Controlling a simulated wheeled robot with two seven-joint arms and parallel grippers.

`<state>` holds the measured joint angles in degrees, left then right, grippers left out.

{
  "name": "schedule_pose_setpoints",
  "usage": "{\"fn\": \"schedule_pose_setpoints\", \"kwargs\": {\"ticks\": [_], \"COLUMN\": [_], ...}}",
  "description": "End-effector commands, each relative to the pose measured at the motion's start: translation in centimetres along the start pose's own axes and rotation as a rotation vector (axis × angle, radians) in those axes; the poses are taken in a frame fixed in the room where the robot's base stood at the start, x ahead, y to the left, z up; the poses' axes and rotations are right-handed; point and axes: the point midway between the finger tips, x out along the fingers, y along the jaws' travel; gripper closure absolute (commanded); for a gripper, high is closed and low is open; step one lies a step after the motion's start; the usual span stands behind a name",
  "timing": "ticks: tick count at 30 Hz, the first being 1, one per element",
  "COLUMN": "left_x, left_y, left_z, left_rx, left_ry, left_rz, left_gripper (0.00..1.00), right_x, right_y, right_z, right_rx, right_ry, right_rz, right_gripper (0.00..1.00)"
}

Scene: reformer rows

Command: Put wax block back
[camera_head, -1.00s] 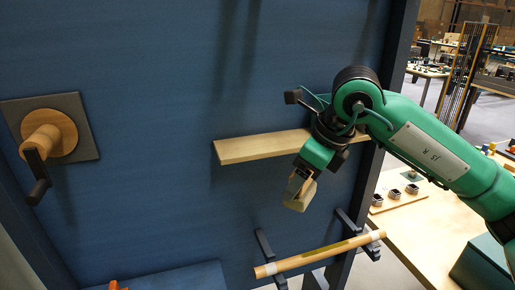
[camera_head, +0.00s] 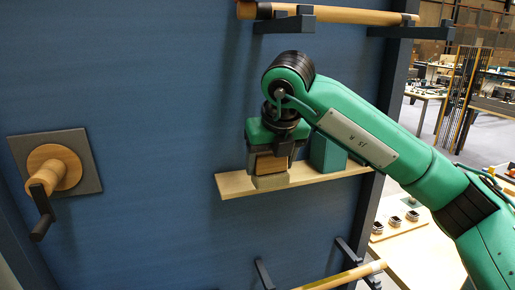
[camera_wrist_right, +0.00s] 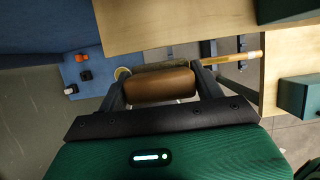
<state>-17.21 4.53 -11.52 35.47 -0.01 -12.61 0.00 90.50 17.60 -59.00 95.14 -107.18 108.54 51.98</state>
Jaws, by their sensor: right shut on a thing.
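The gripper points down over the wooden shelf (camera_head: 231,186) on the blue wall, and the block overlaps the shelf's middle. I cannot tell whether the block touches the shelf. In the right wrist view the block's brown part (camera_wrist_right: 160,86) sits between the two fingers (camera_wrist_right: 163,78), with the shelf (camera_wrist_right: 170,22) close by. My left gripper is not in view.
A green box (camera_head: 326,152) stands on the shelf, right of the gripper and partly behind my arm. A wooden rod (camera_head: 345,15) rests on brackets above; another rod (camera_head: 345,277) is below. A crank (camera_head: 47,185) is at left. The shelf's left end is clear.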

Motion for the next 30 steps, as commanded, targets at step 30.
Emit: {"fn": "schedule_pose_setpoints", "kwargs": {"ticks": [30], "left_x": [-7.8], "left_y": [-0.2], "left_z": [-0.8], "left_rx": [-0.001], "left_ry": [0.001], "left_rz": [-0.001], "left_gripper": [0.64], "right_x": [6.7], "right_y": [-0.1], "right_z": [6.9], "right_rx": [-0.002], "right_ry": [-0.002], "right_rz": [0.001], "right_gripper": [0.54]}}
